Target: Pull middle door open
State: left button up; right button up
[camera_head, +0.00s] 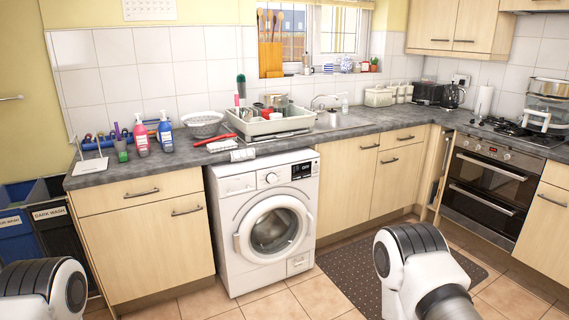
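Three light-wood lower cupboard doors face me, all shut. The left door (150,250) is under a drawer, with a bar handle (187,210) at its upper right. Right of the washing machine, the door in the middle (345,190) has a bar handle (369,146) near its top right. Beside it, the right door (398,182) has a handle (389,160) at its upper left, under a drawer. My arms show only as white and black links at the bottom left and bottom right. Neither gripper is in view.
A white washing machine (266,219) stands between the left and middle doors. A dark dotted mat (346,275) lies on the tiled floor before the middle door. The oven (487,190) stands at the right. The worktop (110,174) holds bottles, a bowl and a dish rack.

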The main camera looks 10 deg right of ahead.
aim_at(397, 169)
jog(key=i+l+z, duration=0.4)
jog(key=i, duration=0.2)
jog(key=i+z, duration=0.35)
jog(key=i, duration=0.25)
jog(key=i+z, duration=0.4)
jog(key=i, duration=0.2)
jog(key=i+j+z, duration=0.35)
jog(key=i, duration=0.25)
jog(key=i+z, duration=0.15)
jog(key=i, duration=2.25)
